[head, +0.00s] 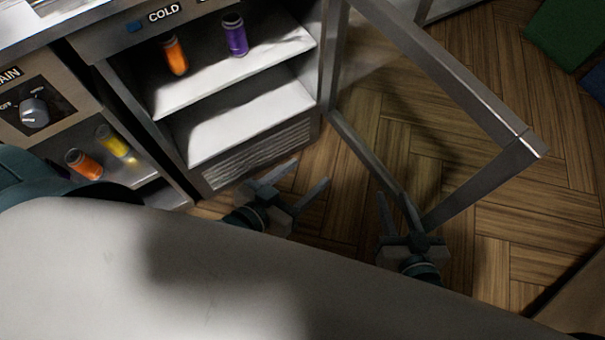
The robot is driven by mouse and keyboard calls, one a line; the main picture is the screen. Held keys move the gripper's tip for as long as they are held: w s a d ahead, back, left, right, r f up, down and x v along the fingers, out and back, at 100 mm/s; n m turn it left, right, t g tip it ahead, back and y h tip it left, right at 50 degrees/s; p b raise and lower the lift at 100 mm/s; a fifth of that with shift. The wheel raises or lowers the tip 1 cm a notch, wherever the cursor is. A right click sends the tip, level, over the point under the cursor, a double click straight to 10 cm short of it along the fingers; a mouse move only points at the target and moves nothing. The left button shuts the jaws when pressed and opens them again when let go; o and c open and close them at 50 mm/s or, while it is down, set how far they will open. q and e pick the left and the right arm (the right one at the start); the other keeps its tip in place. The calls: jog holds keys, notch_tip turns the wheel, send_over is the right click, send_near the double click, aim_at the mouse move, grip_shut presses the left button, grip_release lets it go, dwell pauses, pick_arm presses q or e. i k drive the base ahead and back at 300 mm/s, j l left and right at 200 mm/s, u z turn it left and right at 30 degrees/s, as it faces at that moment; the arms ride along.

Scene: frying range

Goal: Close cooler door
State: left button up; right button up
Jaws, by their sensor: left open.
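The cooler (263,155), labelled COLD, stands open at the upper middle, with two white shelves showing. Its metal-framed glass door (470,178) is swung wide out to the right, over the wooden floor. My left gripper (308,176) is open and empty in front of the cooler's lower vent, left of the door. My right gripper (396,194) is at the door's lower near corner, its fingers apart. The end of the door's bottom bar overlaps these fingers in the picture. I cannot tell whether they touch it.
An orange bottle (174,55) and a purple bottle (235,35) stand on the upper shelf. A knob panel (34,112) and a lower shelf with bottles are at left. Wooden floor (385,140) is clear between cooler and door. A green box (568,35) is at upper right.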

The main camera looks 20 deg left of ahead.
aim_at(523, 149)
jog(key=k+l+z, duration=0.15)
jog(key=z, duration=0.2)
jog(key=k+l+z, duration=0.1)
jog(key=l+z, duration=0.3)
jog(key=j, duration=0.15)
